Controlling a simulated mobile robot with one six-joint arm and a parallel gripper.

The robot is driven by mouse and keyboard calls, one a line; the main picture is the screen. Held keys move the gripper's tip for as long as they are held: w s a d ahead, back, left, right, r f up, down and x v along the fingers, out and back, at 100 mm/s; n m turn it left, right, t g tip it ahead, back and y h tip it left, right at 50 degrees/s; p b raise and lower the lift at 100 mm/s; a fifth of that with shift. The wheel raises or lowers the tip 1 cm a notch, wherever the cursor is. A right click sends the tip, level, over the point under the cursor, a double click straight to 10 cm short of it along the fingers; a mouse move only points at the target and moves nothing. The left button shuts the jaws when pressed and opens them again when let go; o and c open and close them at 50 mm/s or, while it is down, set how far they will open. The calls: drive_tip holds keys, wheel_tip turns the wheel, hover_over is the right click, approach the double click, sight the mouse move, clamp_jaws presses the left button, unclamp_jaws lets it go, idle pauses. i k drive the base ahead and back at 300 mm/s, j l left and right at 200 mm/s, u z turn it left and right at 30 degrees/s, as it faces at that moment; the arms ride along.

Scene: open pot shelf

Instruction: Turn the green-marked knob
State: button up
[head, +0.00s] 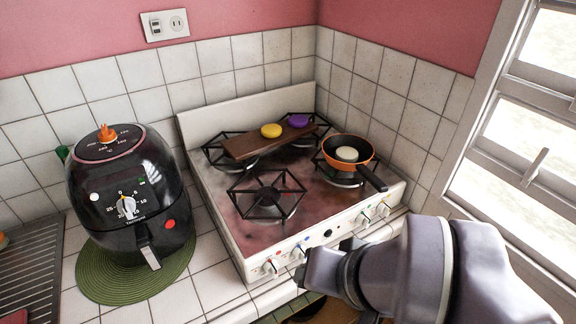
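The stove's front panel (315,240) carries a row of small knobs with tiny colour marks. Two white knobs sit at the left end, the left knob (271,266) by a red mark and its neighbour (298,252) by a blue mark. Two more white knobs, one inner (362,220) and one outer (383,210), sit at the right end. A greenish mark seems to be near these, but it is too small to assign surely. My gripper (324,259) is in front of the panel's middle, its dark fingers spread apart and partly hidden by its body. I see nothing between them.
A brown board (262,144) with a yellow and a purple item lies across the rear burners. A black air fryer (120,190) stands on a green mat (110,288) at left.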

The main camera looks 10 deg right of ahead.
sight(362, 218)
drive_tip(key=i+j+z, duration=0.1)
drive_tip(key=z, duration=0.3)
drive_tip(key=i+j+z, duration=0.1)
drive_tip(key=z, duration=0.25)
drive_tip(key=j+z, duration=0.4)
drive_tip(key=i+l, duration=0.05)
drive_tip(key=l, duration=0.05)
